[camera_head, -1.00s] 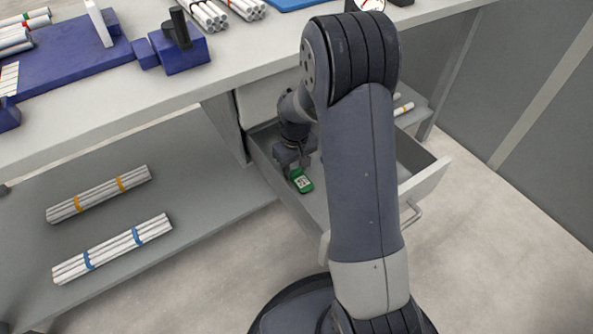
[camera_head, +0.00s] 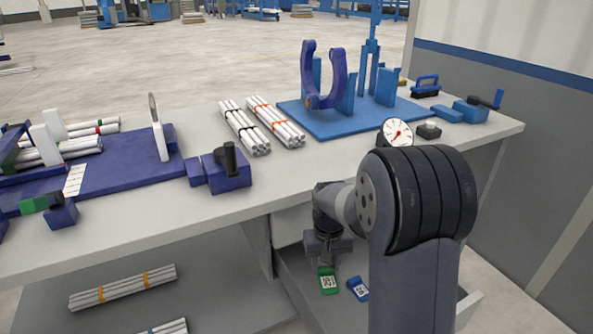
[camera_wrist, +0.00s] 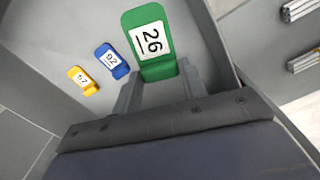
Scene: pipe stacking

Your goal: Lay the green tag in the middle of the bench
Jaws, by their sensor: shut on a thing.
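The green tag (camera_head: 327,280), marked 26, is held in my gripper (camera_head: 325,262) above the open drawer (camera_head: 300,290) under the bench. In the wrist view the green tag (camera_wrist: 148,40) stands between the two fingers of my gripper (camera_wrist: 160,82), which are shut on its lower end. The bench (camera_head: 300,167) has a light grey top. Its middle front is bare. A blue tag (camera_head: 358,288) lies in the drawer; it also shows in the wrist view (camera_wrist: 112,61), beside a yellow tag (camera_wrist: 82,80).
Pipe bundles (camera_head: 245,127) lie at the bench's back middle. A blue fixture (camera_head: 345,118) and a dial gauge (camera_head: 397,133) stand at the right. A dark blue clamp block (camera_head: 228,172) and a purple-blue rack (camera_head: 120,168) occupy the left. More pipes (camera_head: 123,288) lie on the shelf below.

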